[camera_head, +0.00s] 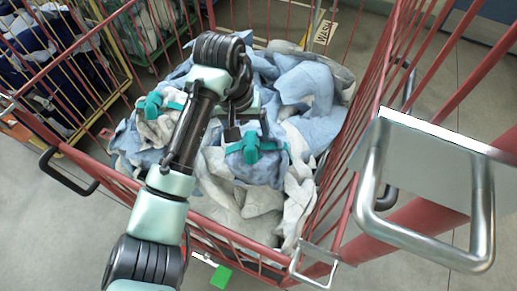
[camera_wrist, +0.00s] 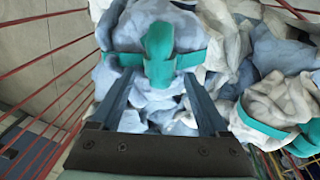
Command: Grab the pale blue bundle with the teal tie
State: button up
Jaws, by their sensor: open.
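The pale blue bundle (camera_head: 262,174) with a teal tie lies on top of the cloth heap in the red wire cart. In the wrist view the bundle (camera_wrist: 118,36) is at the top centre, its teal tie (camera_wrist: 159,50) crossing it. My gripper (camera_head: 246,130) is just behind the bundle in the head view. In the wrist view its two fingers (camera_wrist: 157,78) are spread apart and point toward the bundle, with nothing held between them. I cannot tell whether the fingertips touch it.
A whiter bundle with a teal tie (camera_wrist: 277,102) lies at the right in the wrist view. Loose white and blue cloths (camera_head: 306,88) fill the cart around both. The red cart's bars (camera_head: 345,200) rise on all sides, and a metal handle (camera_head: 480,215) stands at the right.

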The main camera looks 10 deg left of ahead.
grip_shut()
jog(key=shift+r, duration=0.1)
dwell(1.2)
